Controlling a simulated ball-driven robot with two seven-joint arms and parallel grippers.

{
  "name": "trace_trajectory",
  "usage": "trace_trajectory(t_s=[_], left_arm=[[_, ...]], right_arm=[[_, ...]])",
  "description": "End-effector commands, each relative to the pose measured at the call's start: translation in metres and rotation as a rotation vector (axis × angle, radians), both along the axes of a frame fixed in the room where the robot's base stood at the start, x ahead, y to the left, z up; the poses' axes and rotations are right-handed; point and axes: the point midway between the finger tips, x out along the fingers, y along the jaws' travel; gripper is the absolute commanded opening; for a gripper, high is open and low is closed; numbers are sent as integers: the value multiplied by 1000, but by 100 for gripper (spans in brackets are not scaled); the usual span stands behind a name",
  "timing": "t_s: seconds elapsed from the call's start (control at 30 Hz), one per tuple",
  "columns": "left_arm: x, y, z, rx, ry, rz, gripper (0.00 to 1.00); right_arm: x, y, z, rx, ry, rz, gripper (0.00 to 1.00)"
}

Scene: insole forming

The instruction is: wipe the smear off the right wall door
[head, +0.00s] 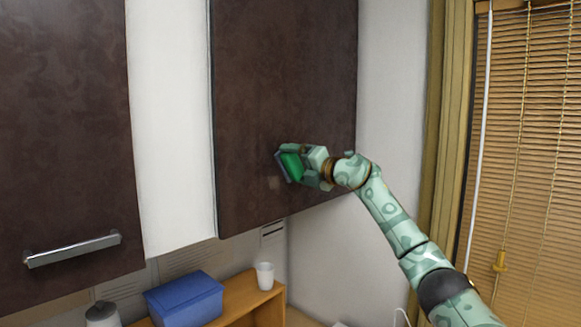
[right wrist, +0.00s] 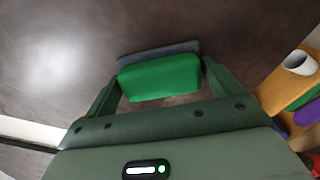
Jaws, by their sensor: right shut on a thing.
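The right wall door (head: 285,70) is a dark brown cabinet door; it fills much of the right wrist view (right wrist: 240,30). A faint, lighter brownish smear (head: 273,183) shows low on it, just left of and below my right gripper. My right gripper (head: 297,165) is shut on a green block with a grey pad (head: 290,166). In the right wrist view the green block (right wrist: 160,78) sits between both fingers, its grey pad facing the door. The pad is at or very close to the door; I cannot tell if it touches. My left gripper is not in view.
A left wall door (head: 60,130) has a metal handle (head: 73,249). Below are a wooden shelf (head: 240,300), a blue box (head: 185,300), a white cup (head: 265,275) and a canister (head: 103,315). A blind (head: 530,130) and curtain (head: 445,130) are at the right.

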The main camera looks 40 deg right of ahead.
Motion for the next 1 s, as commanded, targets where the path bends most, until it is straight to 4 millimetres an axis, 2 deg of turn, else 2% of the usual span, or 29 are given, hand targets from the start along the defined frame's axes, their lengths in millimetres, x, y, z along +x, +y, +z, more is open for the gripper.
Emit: trace_trajectory(t_s=[0.17,0.5,0.83,1.0], left_arm=[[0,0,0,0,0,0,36],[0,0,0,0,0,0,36],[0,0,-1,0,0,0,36],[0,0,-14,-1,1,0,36]], right_arm=[[0,-8,0,1,1,-2,72],[1,-38,0,1,0,-1,72],[1,-40,0,-1,0,0,72],[-13,-43,-3,-5,-3,-3,72]])
